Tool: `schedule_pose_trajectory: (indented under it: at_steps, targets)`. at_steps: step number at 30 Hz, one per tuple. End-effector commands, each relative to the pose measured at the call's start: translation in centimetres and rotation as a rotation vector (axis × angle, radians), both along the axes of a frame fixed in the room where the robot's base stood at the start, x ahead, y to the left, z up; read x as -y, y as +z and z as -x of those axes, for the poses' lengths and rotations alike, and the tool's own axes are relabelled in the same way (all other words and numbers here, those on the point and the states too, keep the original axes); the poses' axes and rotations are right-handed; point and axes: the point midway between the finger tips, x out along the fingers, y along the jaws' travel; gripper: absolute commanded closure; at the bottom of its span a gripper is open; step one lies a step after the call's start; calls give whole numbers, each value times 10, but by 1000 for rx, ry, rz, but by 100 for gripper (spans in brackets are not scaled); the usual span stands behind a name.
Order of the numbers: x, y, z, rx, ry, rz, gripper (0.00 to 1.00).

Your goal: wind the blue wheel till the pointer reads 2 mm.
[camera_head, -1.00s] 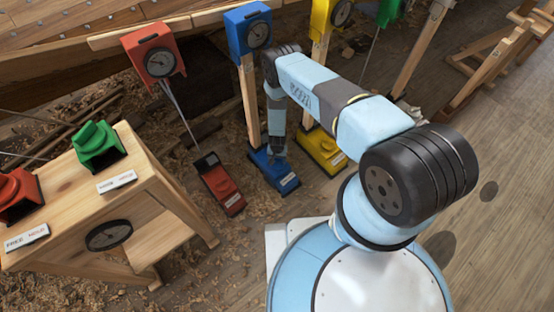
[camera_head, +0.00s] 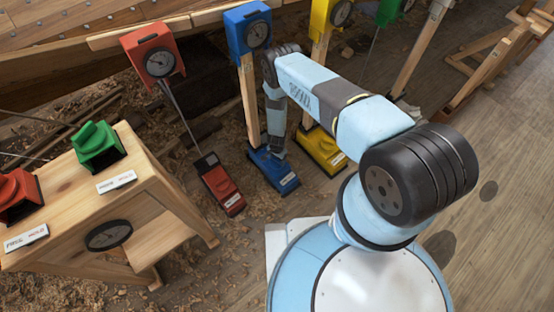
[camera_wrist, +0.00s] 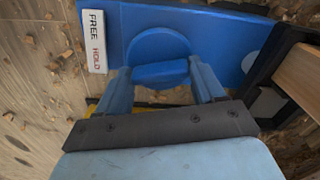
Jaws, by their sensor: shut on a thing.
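The blue wheel (camera_wrist: 158,45) is a round knob with a raised bar across it, set on a blue base (camera_wrist: 228,35) on the floor. My gripper (camera_wrist: 161,70) is shut on the bar, one finger on each side. In the head view, my wrist comes down over the blue base (camera_head: 286,179) and hides most of the wheel. A blue box with a round dial (camera_head: 258,34) sits atop the wooden post behind the base. The dial's pointer is too small to read.
A white FREE/HOLD label (camera_wrist: 95,41) lies on the blue base. A red base (camera_head: 220,187) stands close left and a yellow base (camera_head: 322,152) close right. A wooden bench (camera_head: 150,185) with red and green knobs stands at left. Shavings litter the floor.

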Motion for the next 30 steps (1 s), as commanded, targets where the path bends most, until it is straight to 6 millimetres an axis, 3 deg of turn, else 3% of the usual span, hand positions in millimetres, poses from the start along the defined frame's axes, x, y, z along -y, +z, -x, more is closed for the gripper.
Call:
schedule_pose_trajectory:
  at_steps: [10,26,27,30]
  targets:
    - [-2,0,0,1,-151,-2,62]
    - [-1,0,-1,1,-178,-2,62]
    - [-1,0,-1,1,-178,-2,30]
    - [-1,0,0,0,-178,-1,20]
